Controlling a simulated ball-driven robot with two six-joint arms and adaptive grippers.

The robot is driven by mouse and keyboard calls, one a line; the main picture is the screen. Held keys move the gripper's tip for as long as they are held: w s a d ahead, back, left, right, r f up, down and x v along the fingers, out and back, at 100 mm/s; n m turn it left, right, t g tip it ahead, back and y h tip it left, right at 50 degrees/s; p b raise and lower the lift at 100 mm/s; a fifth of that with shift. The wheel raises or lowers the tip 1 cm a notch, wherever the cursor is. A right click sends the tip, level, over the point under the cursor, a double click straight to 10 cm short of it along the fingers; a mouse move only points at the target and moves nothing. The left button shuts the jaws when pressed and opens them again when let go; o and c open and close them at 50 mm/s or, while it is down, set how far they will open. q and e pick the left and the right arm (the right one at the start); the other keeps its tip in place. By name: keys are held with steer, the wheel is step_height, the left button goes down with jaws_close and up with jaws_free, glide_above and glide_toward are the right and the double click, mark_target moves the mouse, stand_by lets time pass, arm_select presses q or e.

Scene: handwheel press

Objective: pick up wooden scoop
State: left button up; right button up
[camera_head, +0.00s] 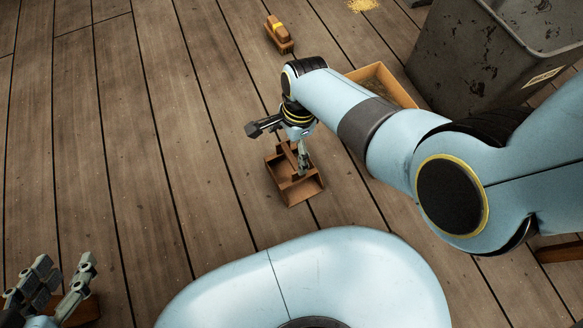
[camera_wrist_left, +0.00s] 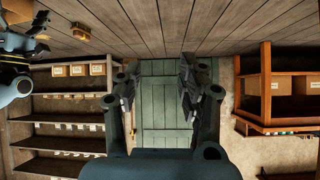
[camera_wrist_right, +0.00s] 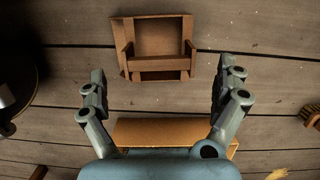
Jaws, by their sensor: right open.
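The wooden scoop (camera_head: 284,190) is a brown open box with a bar-like handle across it, lying on the plank floor in the head view. In the right wrist view the scoop (camera_wrist_right: 122,32) is at the top centre, ahead of the fingers. My right gripper (camera_head: 277,151) is open above the scoop; one finger overlaps it in the head view. Whether it touches is unclear. The right wrist view shows nothing between the fingers. My left gripper (camera_head: 65,264) is open and empty at the lower left, away from the scoop.
A shallow wooden box (camera_head: 397,88) is partly behind my right arm, and a dark grey bin (camera_head: 465,55) stands beyond. A brush (camera_head: 279,34) lies farther up the floor. The floor left of the scoop is clear. Shelves (camera_wrist_left: 65,116) and a green door (camera_wrist_left: 162,110) appear in the left wrist view.

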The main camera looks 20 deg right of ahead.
mark_target(291, 156)
steer(key=shift+s+d+f+b, duration=0.1)
steer(key=shift+f+b, duration=0.65)
steer(key=shift+f, duration=0.15)
steer(key=shift+d+f+b, duration=0.15)
steer(key=shift+f+b, duration=0.6)
steer(key=shift+f, duration=0.1)
steer(key=shift+f+b, duration=0.75)
steer(key=shift+f, duration=0.2)
steer(key=shift+a, duration=0.2)
steer(key=c, duration=0.9)
arm_select(q)
steer(key=w+d+r+m+t+h, duration=0.1)
steer(key=w+r+t, duration=0.4)
steer(key=r, duration=0.4)
steer(key=w+d+r+m+t+h, duration=0.1)
steer(key=w+r+t, duration=0.4)
steer(key=r, duration=0.5)
steer(key=shift+d+t+h, duration=0.25)
steer(key=shift+t+h, duration=0.05)
steer(key=shift+t, duration=0.4)
steer(key=shift+w, duration=0.15)
arm_select(e)
steer(key=shift+r, duration=0.1)
